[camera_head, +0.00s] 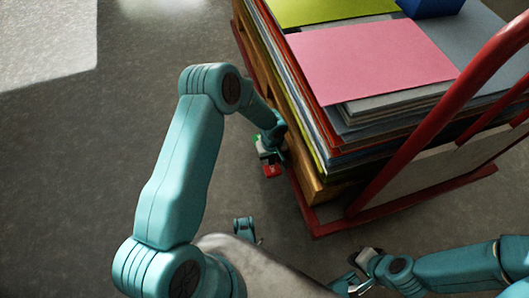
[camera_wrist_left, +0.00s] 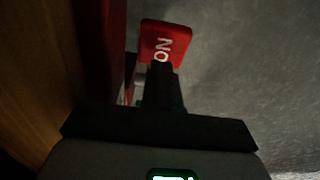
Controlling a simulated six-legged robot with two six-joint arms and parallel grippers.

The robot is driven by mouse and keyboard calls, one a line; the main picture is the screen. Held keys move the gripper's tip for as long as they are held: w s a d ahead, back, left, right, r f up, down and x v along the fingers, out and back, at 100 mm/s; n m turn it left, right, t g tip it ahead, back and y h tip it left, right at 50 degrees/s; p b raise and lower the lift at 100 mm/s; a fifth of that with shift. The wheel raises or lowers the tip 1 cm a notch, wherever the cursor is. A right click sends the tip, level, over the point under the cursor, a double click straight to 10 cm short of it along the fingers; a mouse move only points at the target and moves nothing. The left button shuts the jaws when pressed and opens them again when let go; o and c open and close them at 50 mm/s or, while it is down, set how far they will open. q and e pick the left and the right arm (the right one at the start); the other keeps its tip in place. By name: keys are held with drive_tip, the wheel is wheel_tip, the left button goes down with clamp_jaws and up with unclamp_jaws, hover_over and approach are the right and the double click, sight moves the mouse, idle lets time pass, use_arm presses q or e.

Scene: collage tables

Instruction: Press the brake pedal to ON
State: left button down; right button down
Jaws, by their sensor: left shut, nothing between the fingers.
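The brake pedal (camera_head: 271,171) is a small red plate low at the near left side of the cart. In the left wrist view the red pedal (camera_wrist_left: 168,36) shows the white letters ON, turned in the picture. My left gripper (camera_head: 268,156) reaches down right beside the pedal. It is shut and empty. In the left wrist view its dark fingertips (camera_wrist_left: 163,72) overlap the pedal's lower edge; I cannot tell whether they touch it. My right gripper (camera_head: 362,268) seems to be low at the right, away from the pedal, its fingers unclear.
The cart has a red frame (camera_head: 395,214) and a tall red handle (camera_head: 440,118). The grey floor (camera_head: 70,170) at the left is clear.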

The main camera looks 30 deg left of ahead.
use_arm(q)
drive_tip(key=shift+f+b, duration=1.1)
drive_tip(key=shift+b, duration=0.05)
idle(0.8)
drive_tip(key=shift+r, duration=0.15)
drive_tip(key=shift+r+p, duration=1.75)
drive_tip(key=shift+r, duration=1.7)
